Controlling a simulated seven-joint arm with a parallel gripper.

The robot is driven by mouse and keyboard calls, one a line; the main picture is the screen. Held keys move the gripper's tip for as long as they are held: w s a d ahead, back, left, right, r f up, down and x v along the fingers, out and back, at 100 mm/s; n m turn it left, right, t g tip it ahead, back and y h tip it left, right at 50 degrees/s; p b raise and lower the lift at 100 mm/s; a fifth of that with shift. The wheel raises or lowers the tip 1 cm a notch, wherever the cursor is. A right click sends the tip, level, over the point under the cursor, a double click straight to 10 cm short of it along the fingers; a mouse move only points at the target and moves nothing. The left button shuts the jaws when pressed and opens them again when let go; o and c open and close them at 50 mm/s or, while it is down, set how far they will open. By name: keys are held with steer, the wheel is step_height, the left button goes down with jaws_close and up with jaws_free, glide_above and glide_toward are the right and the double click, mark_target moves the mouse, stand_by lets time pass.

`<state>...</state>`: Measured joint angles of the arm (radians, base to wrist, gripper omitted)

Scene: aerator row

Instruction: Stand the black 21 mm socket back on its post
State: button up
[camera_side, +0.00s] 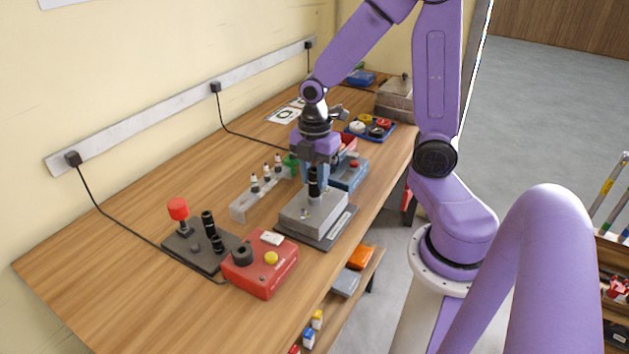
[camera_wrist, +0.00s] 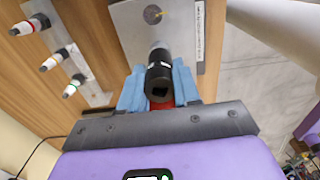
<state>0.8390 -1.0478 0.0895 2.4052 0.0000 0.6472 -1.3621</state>
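The black socket (camera_wrist: 159,76) is between the two blue fingers of my gripper (camera_wrist: 159,90) in the wrist view, with a finger against each side. Its open square end faces the wrist camera, and a lighter grey part shows at its far end. In the side view the socket (camera_side: 314,182) stands upright over the grey metal block (camera_side: 322,222). I cannot tell whether its lower end touches the block. A dark plate (camera_side: 188,247) at left carries black upright pieces of several heights (camera_side: 209,224) and a red knob (camera_side: 179,208); which one is a bare post is unclear.
A red box (camera_side: 268,277) with a black knob and yellow button stands near the front edge. A clear rack (camera_side: 240,207) of dropper-like bottles is behind the block. A blue-grey box (camera_side: 349,177) and blue tray (camera_side: 387,133) lie beyond. Bare wood is at left.

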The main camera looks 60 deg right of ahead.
steer(key=shift+r, duration=3.15)
steer(key=w+a+f+n, duration=0.3)
steer(key=w+a, duration=0.5)
steer(key=a, duration=0.4)
steer(key=w+a+f+n, duration=0.2)
steer(key=w+a+n, duration=0.1)
steer(key=w+a, duration=0.65)
steer(key=shift+s+a+f, duration=0.2)
steer(key=shift+a+f, duration=0.1)
steer(key=shift+f, duration=0.55)
steer(key=shift+s+a+f, duration=0.2)
steer(key=shift+a+f, duration=0.05)
steer(key=shift+f, duration=0.55)
steer(key=shift+s+a+f, duration=0.2)
steer(key=shift+a+f, duration=0.1)
steer(key=shift+f, duration=0.55)
steer(key=shift+f, duration=1.2)
